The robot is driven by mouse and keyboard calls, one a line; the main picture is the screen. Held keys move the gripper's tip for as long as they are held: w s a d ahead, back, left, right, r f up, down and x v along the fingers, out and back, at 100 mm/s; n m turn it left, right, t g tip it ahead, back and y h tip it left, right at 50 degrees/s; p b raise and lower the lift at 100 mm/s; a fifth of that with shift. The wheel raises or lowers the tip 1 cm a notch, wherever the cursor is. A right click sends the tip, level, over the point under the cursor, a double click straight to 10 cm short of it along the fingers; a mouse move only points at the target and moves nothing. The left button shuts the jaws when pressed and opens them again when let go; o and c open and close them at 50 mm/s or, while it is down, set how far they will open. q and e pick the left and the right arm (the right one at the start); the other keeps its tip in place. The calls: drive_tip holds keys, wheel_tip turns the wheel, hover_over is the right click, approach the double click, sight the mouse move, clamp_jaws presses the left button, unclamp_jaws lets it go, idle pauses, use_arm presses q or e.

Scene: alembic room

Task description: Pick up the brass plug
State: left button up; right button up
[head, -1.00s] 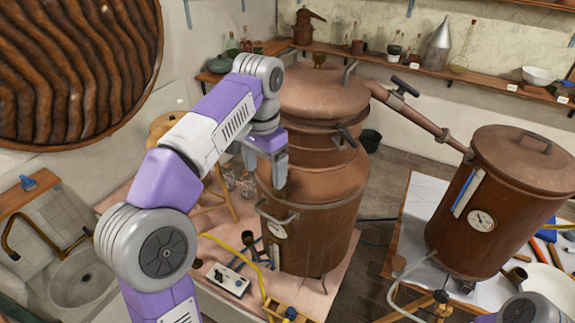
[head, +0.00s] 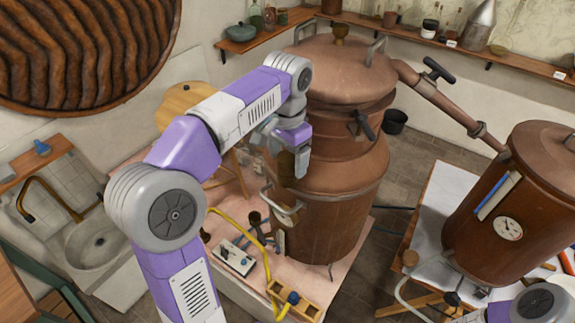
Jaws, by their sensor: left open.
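No other clear brass plug shows. My left gripper (head: 302,163) is open and points down in front of the still's upper left side, lower than the lid. Nothing shows between its fingers, though they are small and partly seen from the side. Of my right arm only a link shows at the bottom right corner; its gripper is out of view.
A copper pipe (head: 440,97) runs right to a second copper vessel (head: 515,205). A sink (head: 97,243) is at left.

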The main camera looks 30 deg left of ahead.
sight(287, 156)
use_arm(q)
drive_tip(key=shift+s+f, duration=0.1)
drive_tip(key=shift+f, duration=0.15)
drive_tip(key=c, duration=1.2)
drive_tip(key=shift+r, duration=0.15)
wheel_tip(287, 156, up, 10)
drive_tip(key=shift+f+p, duration=0.1)
drive_tip(key=shift+p, duration=0.95)
